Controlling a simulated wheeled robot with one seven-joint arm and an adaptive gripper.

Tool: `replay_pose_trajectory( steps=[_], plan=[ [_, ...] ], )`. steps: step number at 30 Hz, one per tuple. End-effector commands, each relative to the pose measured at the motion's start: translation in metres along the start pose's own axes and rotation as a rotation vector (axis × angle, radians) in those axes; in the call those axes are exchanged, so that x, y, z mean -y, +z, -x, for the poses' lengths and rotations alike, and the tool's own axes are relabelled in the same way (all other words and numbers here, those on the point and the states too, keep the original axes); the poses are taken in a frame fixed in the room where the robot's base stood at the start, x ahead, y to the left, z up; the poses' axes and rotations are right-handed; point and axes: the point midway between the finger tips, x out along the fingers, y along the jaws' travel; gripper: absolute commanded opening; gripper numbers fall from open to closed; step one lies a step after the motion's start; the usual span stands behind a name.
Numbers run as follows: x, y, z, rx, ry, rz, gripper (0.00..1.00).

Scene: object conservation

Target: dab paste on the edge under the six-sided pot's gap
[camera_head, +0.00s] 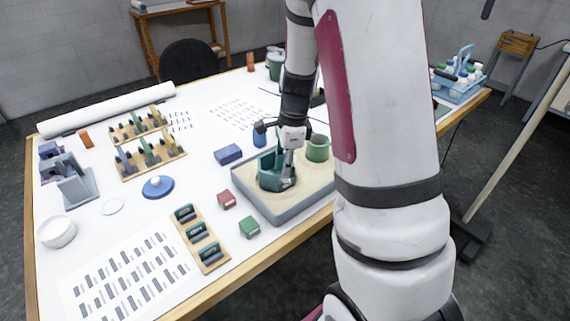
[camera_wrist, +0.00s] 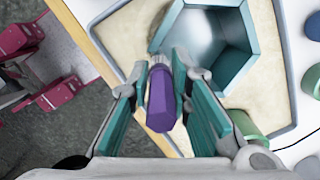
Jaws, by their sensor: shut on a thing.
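The six-sided pot (camera_head: 268,182) is teal and stands in a sand-filled tray (camera_head: 262,207). In the wrist view the pot (camera_wrist: 240,60) shows its pale inside and angled walls at the top. My gripper (camera_wrist: 161,72) is shut on a purple-handled tool (camera_wrist: 161,100), with a grey collar and its tip pointing toward the pot's near wall. I cannot tell whether the tip touches the pot. In the head view my gripper (camera_head: 289,150) is right over the pot and hides part of it. The gap's lower edge and any paste are not clear.
Blue (camera_head: 228,154), red (camera_head: 227,200) and green (camera_head: 249,227) blocks lie left of the tray. A wooden rack (camera_head: 213,262) stands near the table's front edge. My arm hides the table's right part.

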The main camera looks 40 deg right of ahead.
Motion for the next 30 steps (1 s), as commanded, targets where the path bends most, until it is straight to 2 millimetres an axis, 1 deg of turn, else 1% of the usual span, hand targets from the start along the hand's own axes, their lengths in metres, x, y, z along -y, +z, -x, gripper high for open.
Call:
replay_pose_trajectory(
  steps=[16,30],
  plan=[
    [0.0,-0.0008,-0.0078,0.0,0.0,-0.001,0.0],
    [-0.0001,-0.0013,-0.0087,0.0,0.0,-0.001,0.0]
  ],
)
